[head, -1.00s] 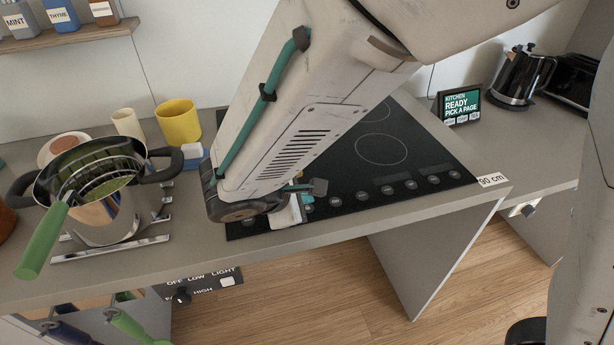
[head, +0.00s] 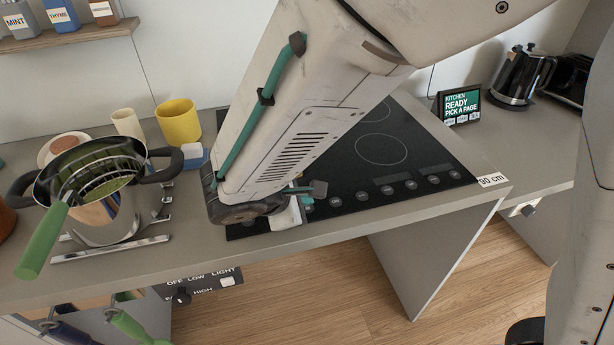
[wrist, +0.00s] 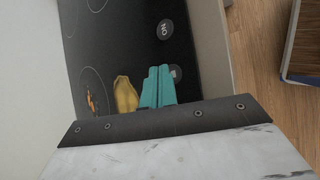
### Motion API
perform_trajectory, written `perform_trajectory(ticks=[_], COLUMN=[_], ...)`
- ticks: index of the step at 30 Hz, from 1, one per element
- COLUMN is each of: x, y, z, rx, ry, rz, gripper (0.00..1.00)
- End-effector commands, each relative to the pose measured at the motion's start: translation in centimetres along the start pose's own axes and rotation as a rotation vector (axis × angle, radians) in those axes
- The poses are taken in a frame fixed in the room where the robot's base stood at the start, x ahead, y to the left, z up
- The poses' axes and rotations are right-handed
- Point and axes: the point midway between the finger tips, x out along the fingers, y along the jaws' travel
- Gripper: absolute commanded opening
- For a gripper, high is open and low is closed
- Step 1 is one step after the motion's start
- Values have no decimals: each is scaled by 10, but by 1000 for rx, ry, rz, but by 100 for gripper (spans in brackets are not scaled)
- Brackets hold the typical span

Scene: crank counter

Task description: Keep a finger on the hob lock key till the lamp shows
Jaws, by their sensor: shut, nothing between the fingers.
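The black glass hob (head: 420,160) is set in the counter, with a row of round grey keys along its front edge. My arm covers its left part in the head view. In the wrist view, a key marked "ON" (wrist: 165,28) lies clear of my gripper. Another key (wrist: 177,73) sits right beside the fingertips, partly hidden by them, so its marking cannot be read. My gripper (wrist: 160,69) is shut and empty, its teal fingers together over the hob's key row. I cannot tell whether the tips touch the key. No lit lock lamp can be made out.
A yellow item (wrist: 125,94) shows beside the fingers. A steel pot (head: 105,215) with a green-handled strainer stands on the counter at left, near a yellow cup (head: 179,122). A small screen (head: 459,106) and a black kettle (head: 522,77) stand at back right.

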Motion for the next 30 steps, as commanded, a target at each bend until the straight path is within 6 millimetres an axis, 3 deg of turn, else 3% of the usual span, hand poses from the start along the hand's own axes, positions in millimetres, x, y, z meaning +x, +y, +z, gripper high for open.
perform_trajectory(ticks=[30], x=[7], y=[-5], z=[-5], rx=[-1], ry=[-1], rz=[0], gripper=[0])
